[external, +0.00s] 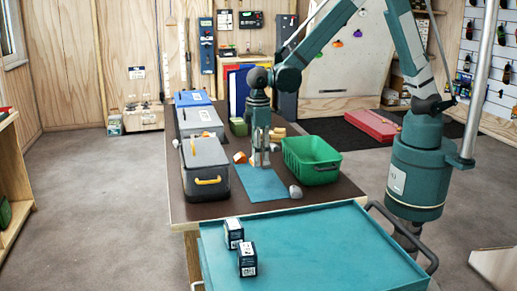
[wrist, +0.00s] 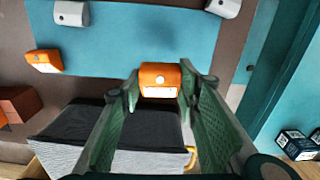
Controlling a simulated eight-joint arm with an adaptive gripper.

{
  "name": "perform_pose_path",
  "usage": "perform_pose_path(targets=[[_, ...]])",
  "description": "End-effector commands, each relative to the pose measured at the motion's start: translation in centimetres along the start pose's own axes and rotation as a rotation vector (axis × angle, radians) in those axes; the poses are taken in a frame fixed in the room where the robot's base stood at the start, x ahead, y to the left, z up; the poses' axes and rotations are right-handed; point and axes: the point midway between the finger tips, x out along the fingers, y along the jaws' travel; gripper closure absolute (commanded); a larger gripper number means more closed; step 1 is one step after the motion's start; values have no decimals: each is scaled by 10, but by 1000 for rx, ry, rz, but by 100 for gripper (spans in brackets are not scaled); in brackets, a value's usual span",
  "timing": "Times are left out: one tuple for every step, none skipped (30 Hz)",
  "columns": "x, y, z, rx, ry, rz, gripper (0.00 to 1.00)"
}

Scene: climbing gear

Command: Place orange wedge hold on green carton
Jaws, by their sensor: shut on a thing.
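An orange wedge hold (wrist: 160,77) with a pale lower face is between my fingertips in the wrist view. My gripper (wrist: 158,90) is shut on it, over the blue mat; I cannot tell whether it is clear of the mat. In the external view my gripper (external: 260,162) points down over the mat's far part, and the held wedge is not clear there. A small green box-like carton (external: 238,127) stands behind my gripper on the table. A larger open green crate (external: 312,168) is to the right of my gripper.
A grey crate (external: 205,165) with a yellow handle stands left of my gripper. Another orange hold (external: 240,157) lies near the mat's far left corner. A grey hold (external: 295,191) is by the mat's right edge. Orange pieces (external: 277,133) sit behind. The front mat (external: 262,187) is clear.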

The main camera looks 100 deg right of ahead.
Motion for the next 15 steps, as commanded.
perform_pose_path(targets=[[-1,5,-2,2,0,0,80],[-1,8,-2,3,0,0,80],[-2,13,-4,4,0,0,80],[-2,18,-5,4,0,0,80],[-3,23,-6,5,0,0,80],[-4,30,-8,6,0,0,80],[-4,36,-10,7,0,0,80],[-5,42,-12,9,0,0,80],[-6,52,-14,9,0,0,80],[-7,59,-16,10,0,0,80],[-8,67,-18,12,0,0,80],[-10,78,-20,13,0,0,80],[-11,86,-21,13,0,0,80],[-12,95,-23,15,0,0,80],[-13,107,-24,16,0,0,80]])
